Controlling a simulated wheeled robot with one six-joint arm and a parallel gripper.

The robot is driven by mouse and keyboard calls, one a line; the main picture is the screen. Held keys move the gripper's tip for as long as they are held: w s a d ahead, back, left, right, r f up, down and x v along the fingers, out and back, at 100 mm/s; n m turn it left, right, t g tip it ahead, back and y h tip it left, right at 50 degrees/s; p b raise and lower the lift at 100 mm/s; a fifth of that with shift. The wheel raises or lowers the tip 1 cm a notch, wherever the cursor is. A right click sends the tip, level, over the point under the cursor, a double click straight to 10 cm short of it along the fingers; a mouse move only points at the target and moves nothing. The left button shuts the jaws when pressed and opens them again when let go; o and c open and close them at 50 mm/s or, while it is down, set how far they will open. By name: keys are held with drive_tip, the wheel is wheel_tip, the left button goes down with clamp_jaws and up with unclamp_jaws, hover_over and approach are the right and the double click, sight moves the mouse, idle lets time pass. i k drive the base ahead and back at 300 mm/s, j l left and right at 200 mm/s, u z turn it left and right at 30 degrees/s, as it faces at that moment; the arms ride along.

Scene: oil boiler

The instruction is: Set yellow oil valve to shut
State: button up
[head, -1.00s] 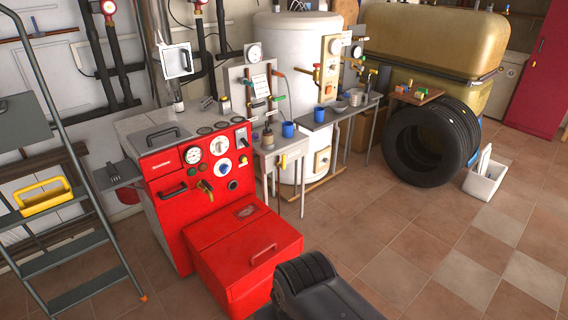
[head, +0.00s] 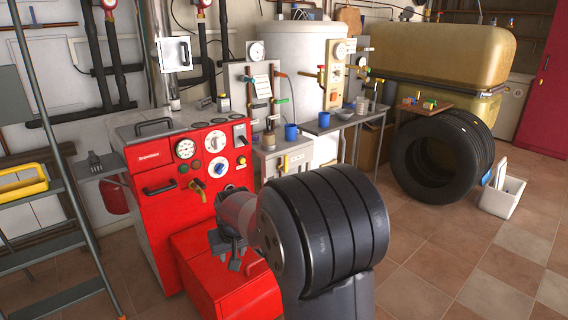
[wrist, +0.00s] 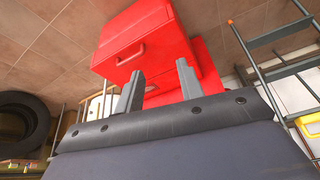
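Several yellow-handled parts show in the head view, and I cannot tell which is the oil valve. A brass-yellow valve (head: 198,188) sits on the front of the red boiler (head: 150,215). A small upright yellow handle (head: 285,164) is on a pale box right of the boiler. Another yellow lever (head: 320,73) is on the panel by the white tank. My gripper (head: 232,262) is in front of the boiler's lower red box, apart from all these handles. In the wrist view its two fingers (wrist: 158,88) are spread and empty, with the red box beyond.
A ladder (head: 75,225) with a yellow tray (head: 22,183) stands at left. Side shelves hold blue mugs (head: 291,132) and other small items. Stacked tyres (head: 440,148) and a white bin (head: 503,193) are at right. The tiled floor at right front is clear.

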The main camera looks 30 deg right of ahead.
sight(285, 168)
drive_tip(key=i+l, duration=0.25)
drive_tip(key=l, duration=0.15)
drive_tip(key=i+l+u, duration=0.1)
drive_tip(key=i+l, duration=0.35)
drive_tip(key=l, duration=0.3)
drive_tip(key=i+l+u, duration=0.15)
drive_tip(key=l, duration=0.25)
drive_tip(key=i+l, duration=0.3)
drive_tip(key=l, duration=0.15)
drive_tip(key=i+l+u, duration=0.1)
drive_tip(key=l, duration=0.35)
drive_tip(key=i+l, duration=0.25)
drive_tip(key=l, duration=0.15)
drive_tip(key=i+l+u, duration=0.1)
drive_tip(key=l, duration=0.35)
drive_tip(key=i, duration=0.1)
